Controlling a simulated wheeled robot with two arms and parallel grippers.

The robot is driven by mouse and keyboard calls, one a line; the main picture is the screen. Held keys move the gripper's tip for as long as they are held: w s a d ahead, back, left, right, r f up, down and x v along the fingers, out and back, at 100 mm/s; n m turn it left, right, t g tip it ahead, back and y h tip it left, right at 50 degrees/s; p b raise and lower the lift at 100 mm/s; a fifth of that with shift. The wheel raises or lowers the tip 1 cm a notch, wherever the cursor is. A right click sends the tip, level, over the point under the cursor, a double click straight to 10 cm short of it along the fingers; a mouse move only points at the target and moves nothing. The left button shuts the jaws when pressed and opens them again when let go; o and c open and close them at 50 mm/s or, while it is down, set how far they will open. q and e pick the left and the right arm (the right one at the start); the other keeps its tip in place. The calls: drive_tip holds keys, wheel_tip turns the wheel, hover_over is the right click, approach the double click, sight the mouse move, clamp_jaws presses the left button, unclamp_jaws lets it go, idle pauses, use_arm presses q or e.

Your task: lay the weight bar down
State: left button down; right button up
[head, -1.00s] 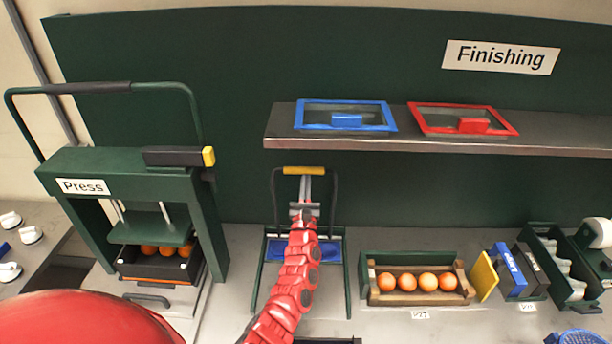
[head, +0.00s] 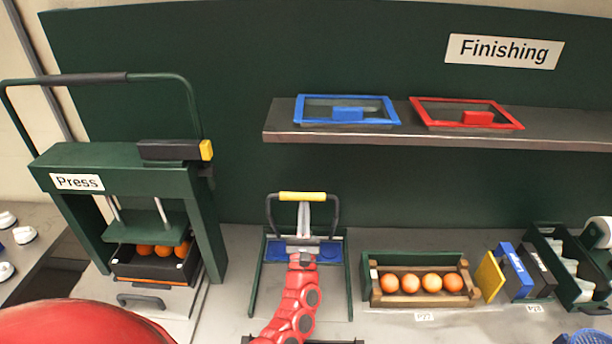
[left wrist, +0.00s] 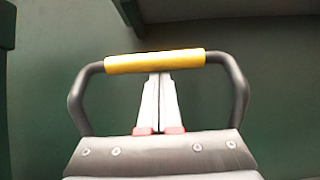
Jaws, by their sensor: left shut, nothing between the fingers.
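The weight bar is a dark bent hoop with a yellow grip (head: 302,196). It stands over a green frame with blue pads (head: 330,250) on the counter, its grip above the pads. My left gripper (head: 304,207) is shut and empty, its fingertips at the middle of the yellow grip. The left wrist view shows the two pale fingers (left wrist: 158,78) together, reaching up to the yellow grip (left wrist: 154,61) between the hoop's dark sides. Whether they touch it I cannot tell. My left arm hides part of the frame. My right gripper is not in view.
The press (head: 120,180) stands at left with oranges in a dark tray beneath it. A wooden crate of oranges (head: 374,292) is at right, beside blue and black boxes (head: 520,272). A shelf (head: 560,130) with blue-framed and red-framed lids overhangs behind.

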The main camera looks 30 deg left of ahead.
use_arm(q)
drive_tip(key=b+v, duration=0.1)
drive_tip(key=v, duration=0.5)
drive_tip(key=shift+s+r, duration=0.1)
drive_tip(key=shift+s, duration=0.05)
idle(0.3)
